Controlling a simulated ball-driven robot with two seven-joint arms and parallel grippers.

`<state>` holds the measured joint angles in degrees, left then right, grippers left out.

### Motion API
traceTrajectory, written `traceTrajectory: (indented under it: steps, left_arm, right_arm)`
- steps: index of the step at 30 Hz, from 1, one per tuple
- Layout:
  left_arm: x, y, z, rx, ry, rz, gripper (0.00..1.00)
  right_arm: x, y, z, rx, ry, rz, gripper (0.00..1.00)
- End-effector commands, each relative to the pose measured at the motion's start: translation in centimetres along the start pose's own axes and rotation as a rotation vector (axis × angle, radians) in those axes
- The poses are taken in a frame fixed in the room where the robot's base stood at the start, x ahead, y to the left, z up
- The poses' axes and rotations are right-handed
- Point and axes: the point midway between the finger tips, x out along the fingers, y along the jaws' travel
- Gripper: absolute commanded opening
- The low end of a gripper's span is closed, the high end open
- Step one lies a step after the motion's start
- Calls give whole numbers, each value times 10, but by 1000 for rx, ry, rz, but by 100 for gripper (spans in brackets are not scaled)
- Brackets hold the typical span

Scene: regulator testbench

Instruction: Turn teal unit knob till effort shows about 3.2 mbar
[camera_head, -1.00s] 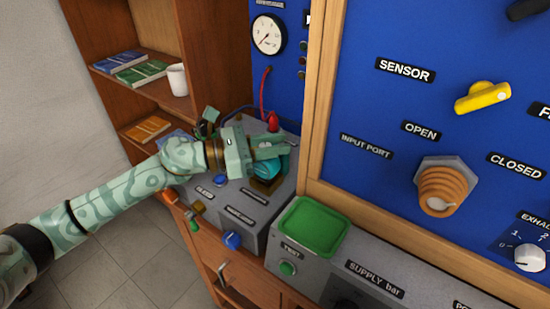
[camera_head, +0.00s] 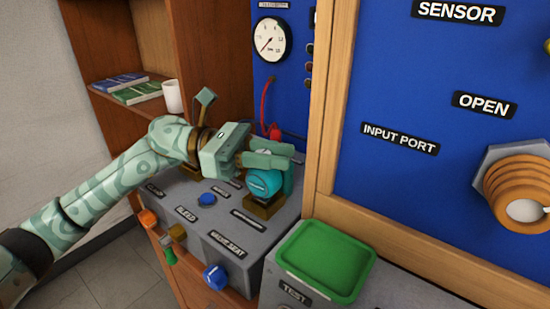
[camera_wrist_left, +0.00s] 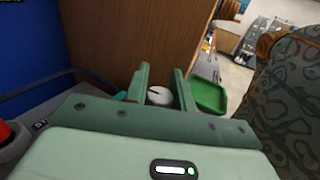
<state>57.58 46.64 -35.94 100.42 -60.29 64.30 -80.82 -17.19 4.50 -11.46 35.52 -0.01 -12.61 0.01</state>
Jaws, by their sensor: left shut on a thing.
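The teal unit (camera_head: 264,184) is a rounded teal body on a brown block, on top of the grey bench box. My left gripper (camera_head: 282,162) is at its top, with its fingers shut around the knob there. The fingers hide most of the knob in the head view. In the left wrist view, a pale round face with a dark mark (camera_wrist_left: 160,96) shows between the fingers (camera_wrist_left: 163,82), with a bit of teal beside it. I cannot read an effort value there. My right gripper is not in view.
A white dial gauge (camera_head: 271,41) hangs on the blue panel behind, its needle pointing lower left. A red hose (camera_head: 265,103) runs below it. A green tray (camera_head: 325,261) stands at the front right. A blue knob (camera_head: 215,277) and an orange knob (camera_head: 148,219) stick out in front.

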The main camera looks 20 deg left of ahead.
Motion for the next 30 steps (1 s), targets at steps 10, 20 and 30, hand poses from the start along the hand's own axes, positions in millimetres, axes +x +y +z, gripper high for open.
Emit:
traceTrajectory:
  steps: [10,20,30]
  left_arm:
    - [0,0,0,-1,-1,0,44]
    - [-3,0,0,-1,0,2,47]
    - [-59,1,-1,-3,1,3,47]
  right_arm:
    - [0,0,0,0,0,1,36]
    - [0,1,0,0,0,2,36]
    - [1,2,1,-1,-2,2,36]
